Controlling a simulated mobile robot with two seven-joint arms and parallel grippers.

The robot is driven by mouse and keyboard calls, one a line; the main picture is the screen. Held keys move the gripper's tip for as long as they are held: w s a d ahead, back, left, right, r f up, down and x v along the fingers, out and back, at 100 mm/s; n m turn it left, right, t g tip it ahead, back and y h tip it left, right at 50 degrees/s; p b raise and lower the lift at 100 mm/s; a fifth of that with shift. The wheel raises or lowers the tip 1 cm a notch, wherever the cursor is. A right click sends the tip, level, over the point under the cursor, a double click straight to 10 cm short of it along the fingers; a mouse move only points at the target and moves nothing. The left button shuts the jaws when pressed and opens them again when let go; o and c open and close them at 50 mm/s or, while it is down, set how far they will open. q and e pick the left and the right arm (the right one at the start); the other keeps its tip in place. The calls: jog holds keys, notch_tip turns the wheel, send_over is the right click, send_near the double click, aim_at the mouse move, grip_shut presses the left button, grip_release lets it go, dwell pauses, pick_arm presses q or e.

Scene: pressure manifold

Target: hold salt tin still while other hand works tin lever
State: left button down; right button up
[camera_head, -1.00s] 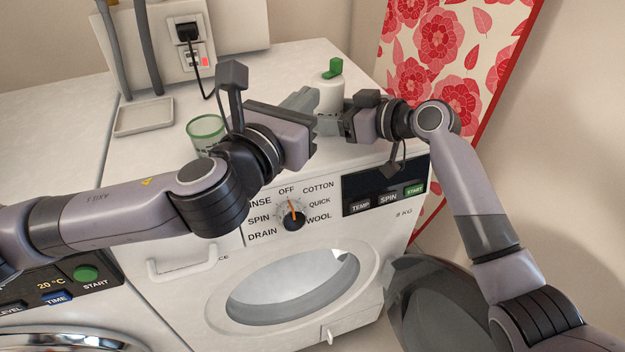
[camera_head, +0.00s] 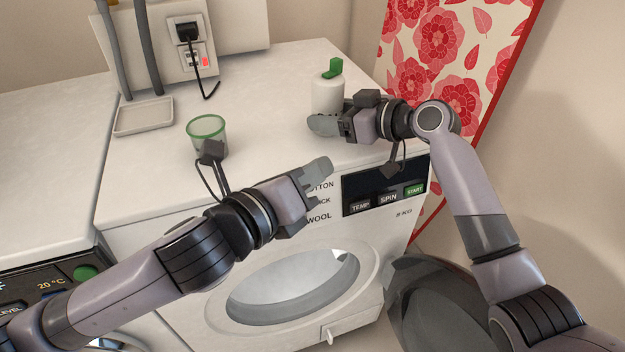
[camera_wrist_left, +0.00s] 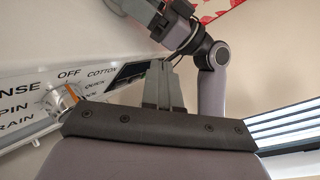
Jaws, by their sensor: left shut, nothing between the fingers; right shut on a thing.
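The salt tin (camera_head: 327,95), a white canister, stands upright on top of the washing machine toward the back right. Its green lever (camera_head: 333,67) sticks up on top. My right gripper (camera_head: 322,124) is at the tin's lower front, shut on it; the grip itself is partly hidden. My left gripper (camera_head: 318,170) is shut and empty, in front of the machine's front edge and apart from the tin. In the left wrist view its fingers (camera_wrist_left: 163,85) are together, with nothing between them. The tin is not clearly visible there.
A green-rimmed cup (camera_head: 207,132) stands on the machine's top to the left. A pale tray (camera_head: 144,116) lies behind it. The control panel (camera_head: 385,187) is close to my left gripper. A floral board (camera_head: 455,60) stands at the right. The top between cup and tin is clear.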

aim_at(333, 61)
pick_arm(q)
jog(key=shift+s+f+n, duration=0.35)
jog(key=shift+f+n, duration=0.3)
jog(key=shift+n, duration=0.05)
jog(key=c, duration=1)
grip_release()
jog(key=shift+a, duration=0.1)
jog(key=shift+c, duration=0.2)
jog(key=w+r+n, duration=0.1)
jog(key=w+n, duration=0.1)
jog(key=n, duration=0.2)
jog(key=w+a+r+n+h, duration=0.1)
jog(key=w+r+n, duration=0.1)
jog(key=n, duration=0.3)
jog(key=w+r+n+h, duration=0.1)
jog(key=w+n, duration=0.1)
jog(key=n, duration=0.3)
jog(key=shift+w+a+r, duration=0.2)
jog(key=shift+a+r, duration=0.05)
jog(key=w+a+r+n, duration=0.3)
jog(key=w+r+n, duration=0.2)
jog(key=n, duration=0.6)
jog(key=x, duration=1.1)
jog(key=shift+w+d, duration=0.1)
jog(key=shift+w, duration=0.1)
